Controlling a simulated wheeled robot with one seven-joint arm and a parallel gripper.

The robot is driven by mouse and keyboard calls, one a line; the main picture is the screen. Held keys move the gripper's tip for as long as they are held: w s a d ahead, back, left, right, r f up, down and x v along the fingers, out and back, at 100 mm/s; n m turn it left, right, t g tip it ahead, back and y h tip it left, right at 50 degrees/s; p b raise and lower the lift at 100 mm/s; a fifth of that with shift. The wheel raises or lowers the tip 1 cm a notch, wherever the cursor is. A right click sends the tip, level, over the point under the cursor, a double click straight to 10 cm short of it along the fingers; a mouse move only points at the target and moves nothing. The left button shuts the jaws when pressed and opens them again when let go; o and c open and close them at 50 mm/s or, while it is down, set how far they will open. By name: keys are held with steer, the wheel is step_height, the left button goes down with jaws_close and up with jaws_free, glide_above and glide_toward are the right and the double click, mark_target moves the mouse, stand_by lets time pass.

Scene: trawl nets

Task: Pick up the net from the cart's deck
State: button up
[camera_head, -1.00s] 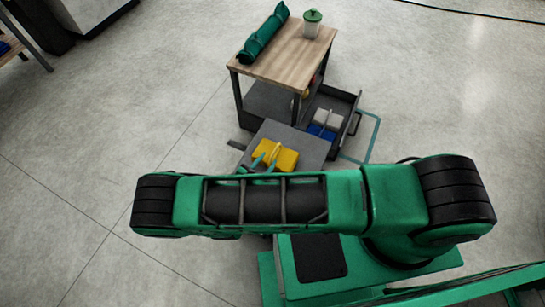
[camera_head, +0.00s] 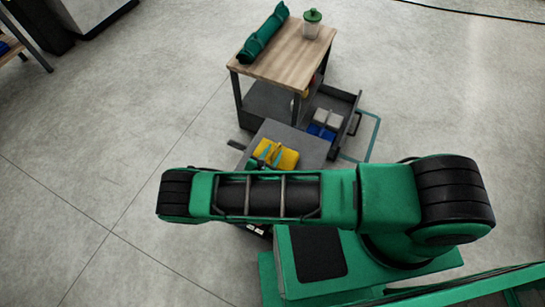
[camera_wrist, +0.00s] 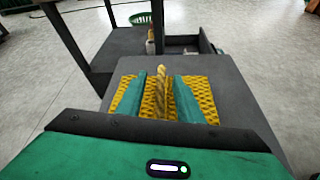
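The net (camera_head: 288,160) is a yellow folded mesh bundle lying on the grey deck (camera_head: 312,148) of the cart. A twisted yellow rope handle (camera_wrist: 161,88) stands up along its middle in the wrist view. My gripper (camera_head: 269,153) is over the net with its two teal fingers apart. In the wrist view my gripper (camera_wrist: 160,82) has one finger on each side of the rope handle, with gaps between. Whether the fingertips touch the mesh below cannot be told. My arm hides the near part of the cart in the head view.
A wooden-topped table (camera_head: 290,55) stands just behind the deck, bearing a green roll (camera_head: 264,33) and a jar with a green lid (camera_head: 312,24). An open drawer (camera_head: 345,105) with grey and blue items juts out at its right.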

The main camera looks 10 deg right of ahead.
steer(key=shift+x, duration=1.25)
steer(key=shift+c, duration=0.2)
jaws_close()
